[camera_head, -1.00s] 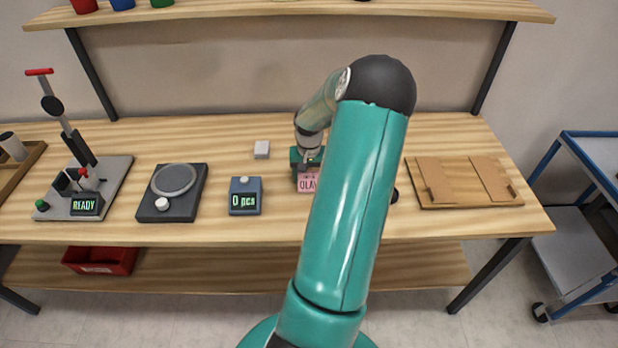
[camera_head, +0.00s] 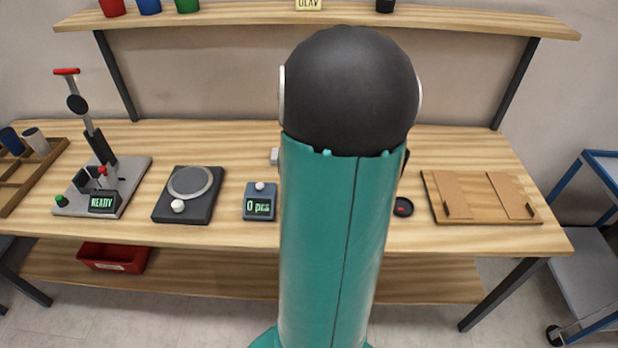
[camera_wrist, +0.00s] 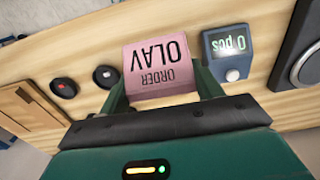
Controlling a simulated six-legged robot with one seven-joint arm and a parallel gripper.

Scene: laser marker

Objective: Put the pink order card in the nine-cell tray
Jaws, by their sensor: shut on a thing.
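The pink order card (camera_wrist: 160,68), printed "ORDER OLAV", shows upside down in the wrist view. My gripper (camera_wrist: 163,75) is shut on it, with one dark green finger on each side. The card is above the wooden table, but its exact height is unclear. In the head view my arm hides both card and gripper. A wooden tray with cells (camera_head: 38,179) lies at the table's far left, partly cut off by the picture edge. A blue and a grey cup stand in it. I cannot count all its cells.
A lever press with a READY display (camera_head: 103,202), a round-plate device (camera_head: 188,195) and a "0 pcs" counter (camera_head: 259,203) stand between tray and arm. A wooden board with brown panels (camera_head: 480,213) lies right. A shelf (camera_head: 220,17) runs above; a blue cart (camera_head: 590,255) stands right.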

